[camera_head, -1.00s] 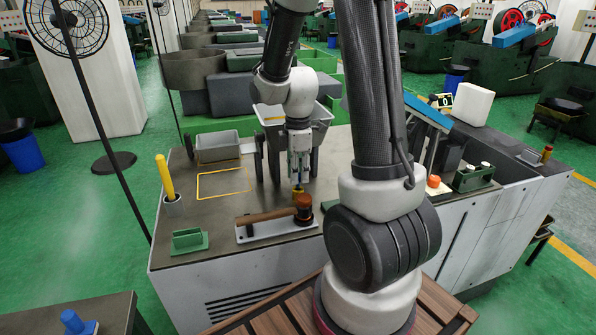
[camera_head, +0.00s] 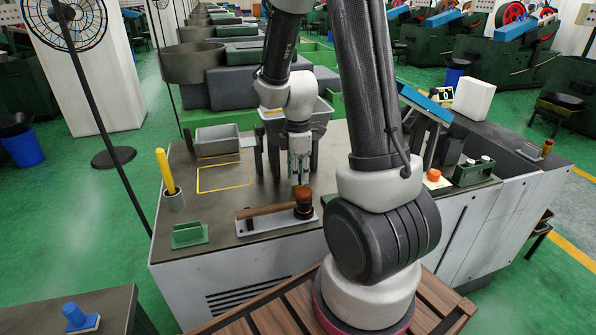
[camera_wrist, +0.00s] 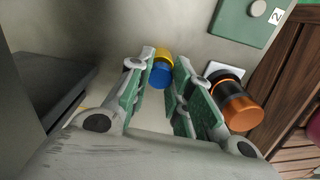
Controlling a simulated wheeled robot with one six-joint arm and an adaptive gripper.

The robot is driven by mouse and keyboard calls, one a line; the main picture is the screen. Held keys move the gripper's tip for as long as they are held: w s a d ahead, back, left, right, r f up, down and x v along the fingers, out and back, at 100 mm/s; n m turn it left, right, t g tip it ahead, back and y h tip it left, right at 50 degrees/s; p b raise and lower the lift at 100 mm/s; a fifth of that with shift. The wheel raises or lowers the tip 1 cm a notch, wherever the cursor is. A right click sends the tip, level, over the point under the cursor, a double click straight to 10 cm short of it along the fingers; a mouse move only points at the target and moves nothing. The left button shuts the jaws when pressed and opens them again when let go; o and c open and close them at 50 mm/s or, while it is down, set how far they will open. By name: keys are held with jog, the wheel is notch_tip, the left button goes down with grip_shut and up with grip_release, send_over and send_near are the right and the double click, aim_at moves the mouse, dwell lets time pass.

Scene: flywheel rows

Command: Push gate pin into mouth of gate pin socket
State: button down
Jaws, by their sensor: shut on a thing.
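My gripper (camera_head: 299,178) points down over the bench, just behind the mallet head. In the wrist view, my gripper (camera_wrist: 164,68) has its fingers around a short cylinder, blue on the near part (camera_wrist: 160,76) and yellow beyond, which looks like the gate pin. The jaws are shut on it. In the head view the pin's lower end is hidden behind the mallet head and the fingers. I cannot make out the gate pin socket or its mouth, nor tell whether the pin touches it.
A wooden-handled mallet (camera_head: 268,211) lies on a white plate close in front of my gripper; its head (camera_wrist: 238,108) is right of the fingers. A grey bin (camera_head: 217,140), yellow handle in a cup (camera_head: 166,172) and green holder (camera_head: 189,236) stand left. The yellow-outlined bench area is clear.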

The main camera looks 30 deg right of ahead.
jog(key=shift+f, duration=0.1)
jog(key=c, duration=1.2)
grip_release()
notch_tip(320, 180, up, 12)
